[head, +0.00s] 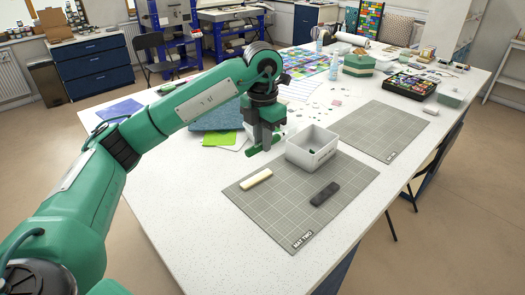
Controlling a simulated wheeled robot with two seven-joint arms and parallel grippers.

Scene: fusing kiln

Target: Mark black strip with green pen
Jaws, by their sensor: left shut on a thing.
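The black strip (325,194) lies flat on the grey gridded mat (283,222) at the front of the table. My left gripper (263,147) points down above the table, just left of the white bin and behind the mat's far edge. It is shut on a small green object at its tips, which looks like the green pen (252,151). The fingers hide part of it. The gripper is apart from the black strip, which lies nearer and to the right. My right gripper is not in view.
A cream strip (256,179) lies on the same mat. A white bin (312,150) with a small dark item inside stands at the mat's far edge. A second mat (385,131) lies behind on the right. Green and blue sheets lie behind the gripper. The table's left front is clear.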

